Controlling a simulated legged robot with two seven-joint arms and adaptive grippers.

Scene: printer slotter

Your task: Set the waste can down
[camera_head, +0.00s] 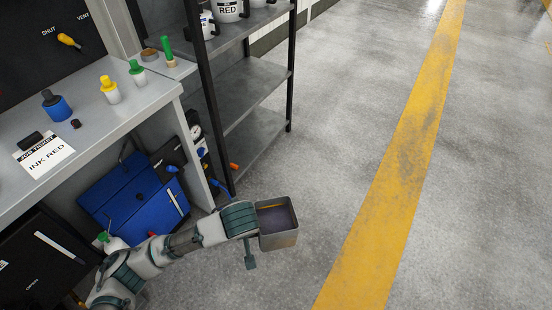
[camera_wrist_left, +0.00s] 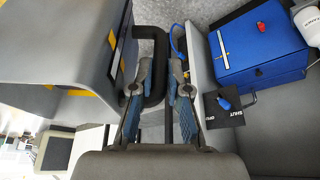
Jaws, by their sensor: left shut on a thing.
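The waste can (camera_head: 279,238) is a grey, open-topped square box with dark contents and an orange-yellow streak inside. It is upright in the head view, beside the shelf's front post, over the floor. I cannot tell if its base touches the floor. My left gripper (camera_head: 250,222) is at the can's left side. In the left wrist view, my left gripper (camera_wrist_left: 161,80) is shut on the can's black handle (camera_wrist_left: 158,40), and the can's grey wall (camera_wrist_left: 60,38) fills the upper left. The fingertips are hidden in the head view. My right gripper is not in view.
A grey shelf rack (camera_head: 255,85) with dark posts stands behind the can. A workbench (camera_head: 130,110) is at left, with a blue box (camera_head: 130,200) beneath it. Open concrete floor (camera_head: 330,140) lies to the right, up to a yellow line (camera_head: 400,160).

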